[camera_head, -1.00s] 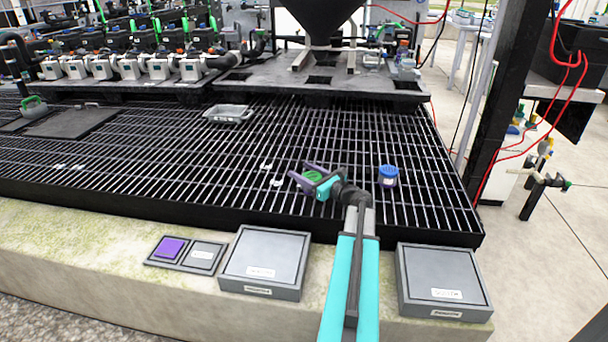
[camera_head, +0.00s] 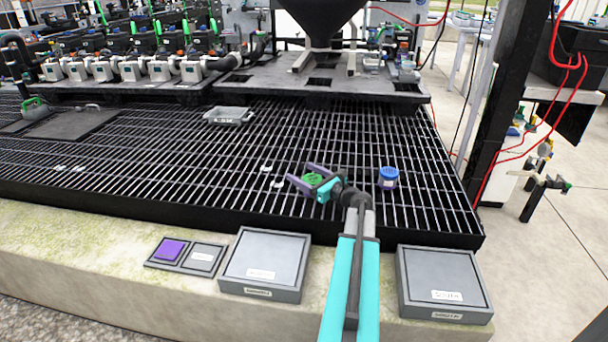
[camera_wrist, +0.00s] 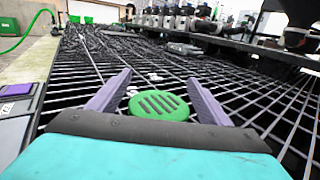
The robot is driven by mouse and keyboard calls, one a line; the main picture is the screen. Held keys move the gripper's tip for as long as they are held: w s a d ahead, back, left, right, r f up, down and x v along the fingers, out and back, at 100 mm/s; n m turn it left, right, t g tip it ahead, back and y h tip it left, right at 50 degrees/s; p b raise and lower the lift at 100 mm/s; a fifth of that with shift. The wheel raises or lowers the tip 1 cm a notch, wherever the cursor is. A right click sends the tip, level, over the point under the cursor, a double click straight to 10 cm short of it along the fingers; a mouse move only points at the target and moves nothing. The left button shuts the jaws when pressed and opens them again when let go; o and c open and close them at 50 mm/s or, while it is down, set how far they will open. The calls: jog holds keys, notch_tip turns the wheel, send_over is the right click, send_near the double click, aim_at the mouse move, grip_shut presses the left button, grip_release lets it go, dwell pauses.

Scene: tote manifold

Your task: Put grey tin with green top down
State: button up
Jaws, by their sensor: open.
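The grey tin with the green top (camera_head: 313,180) is on the black grating, between the fingers of my gripper (camera_head: 302,175). In the wrist view its slotted green lid (camera_wrist: 158,104) shows between the two purple fingers (camera_wrist: 155,97), with a gap on either side. My gripper is open around the tin. The tin's grey body is hidden below the lid and behind the fingers, so its contact with the grating cannot be seen directly.
A blue tin (camera_head: 388,177) stands on the grating (camera_head: 430,190) to the right of my gripper. A grey tray (camera_head: 228,115) lies farther back. Two grey boxes (camera_head: 265,258) (camera_head: 442,278) and a purple pad (camera_head: 170,248) sit along the front ledge. White pieces lie left of the tin.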

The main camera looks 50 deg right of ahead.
jog(key=s+p, duration=0.2)
jog(key=s, duration=1)
jog(key=shift+a, duration=0.2)
jog(key=shift+r+p, duration=0.1)
jog(key=shift+p, duration=0.25)
